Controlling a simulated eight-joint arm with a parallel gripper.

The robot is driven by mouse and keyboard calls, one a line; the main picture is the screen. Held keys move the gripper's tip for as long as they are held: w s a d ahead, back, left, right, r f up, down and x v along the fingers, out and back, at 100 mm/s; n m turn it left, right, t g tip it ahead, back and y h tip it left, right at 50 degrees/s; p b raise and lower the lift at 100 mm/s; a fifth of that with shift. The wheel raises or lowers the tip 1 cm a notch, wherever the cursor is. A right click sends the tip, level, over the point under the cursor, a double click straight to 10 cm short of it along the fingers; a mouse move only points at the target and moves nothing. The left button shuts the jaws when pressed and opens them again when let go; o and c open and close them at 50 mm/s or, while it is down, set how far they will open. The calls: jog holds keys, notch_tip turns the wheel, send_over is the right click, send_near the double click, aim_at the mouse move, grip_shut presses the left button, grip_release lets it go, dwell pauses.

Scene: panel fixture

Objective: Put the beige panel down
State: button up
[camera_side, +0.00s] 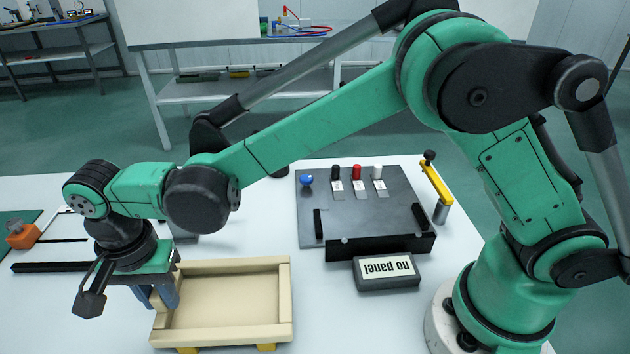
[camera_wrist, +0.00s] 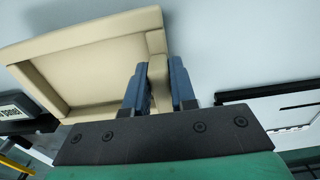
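The beige panel (camera_side: 225,300) is a shallow tray-like piece with raised rims, at the lower left of the side view. Yellow feet show under its front edge. It also fills the upper left of the wrist view (camera_wrist: 95,70). My gripper (camera_side: 158,297) is at the panel's left rim. In the wrist view its two blue fingers (camera_wrist: 158,66) stand on either side of that rim, close against it, so it looks shut on the rim. The panel looks about level and low over the white table; I cannot tell whether it touches it.
A dark fixture (camera_side: 355,215) with blue, black, red and white knobs stands behind and right. A yellow-handled lever (camera_side: 436,183) is beside it. A "no panel" sign (camera_side: 387,271) sits in front. At the left lie a slotted plate and an orange block (camera_side: 22,236).

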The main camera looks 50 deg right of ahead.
jog(key=o, duration=0.4)
jog(key=shift+r, duration=0.1)
notch_tip(320, 180, up, 12)
jog(key=d+r+n+t+y, duration=0.1)
jog(key=d+r+n+t, duration=0.2)
jog(key=d, duration=1.1)
jog(key=s+d+f+n+t+h, duration=0.1)
jog(key=s+d+f+n+t, duration=0.3)
jog(key=d, duration=0.7)
jog(key=shift+s+f+n, duration=1)
jog(key=shift+s+f, duration=0.35)
jog(key=shift+s, duration=0.05)
